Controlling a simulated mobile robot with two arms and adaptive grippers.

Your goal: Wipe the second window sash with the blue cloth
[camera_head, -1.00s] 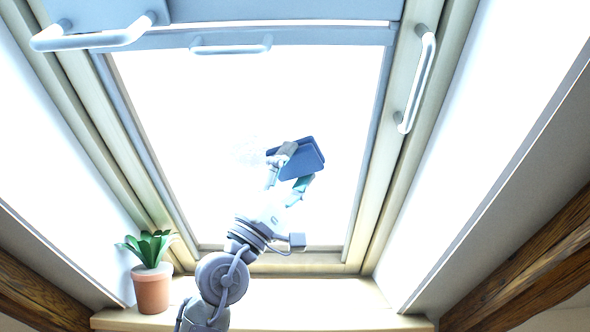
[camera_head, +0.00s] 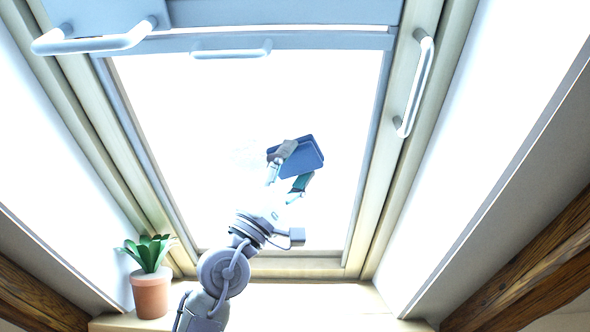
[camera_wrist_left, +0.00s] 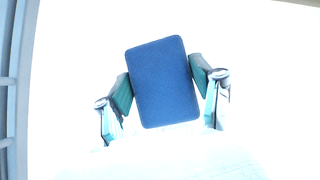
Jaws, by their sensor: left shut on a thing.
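The blue cloth (camera_head: 300,158) is a flat, folded pad in front of the bright window pane. My left gripper (camera_head: 289,168) is shut on it, with a finger at each side. In the left wrist view the cloth (camera_wrist_left: 162,82) sits tilted between the two teal-padded fingers of the gripper (camera_wrist_left: 160,88). The window sash (camera_head: 368,160) is a pale frame around a washed-out white pane. A faint speckled patch (camera_head: 249,157) shows on the pane just left of the cloth. I cannot tell whether the cloth touches the glass. My right gripper is not in view.
A potted plant (camera_head: 151,288) stands on the wooden sill (camera_head: 330,300) at lower left. Handles are at the upper left (camera_head: 95,40), top middle (camera_head: 231,50) and right frame (camera_head: 415,85). Sloped white walls flank the window, with wooden beams (camera_head: 530,265) below.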

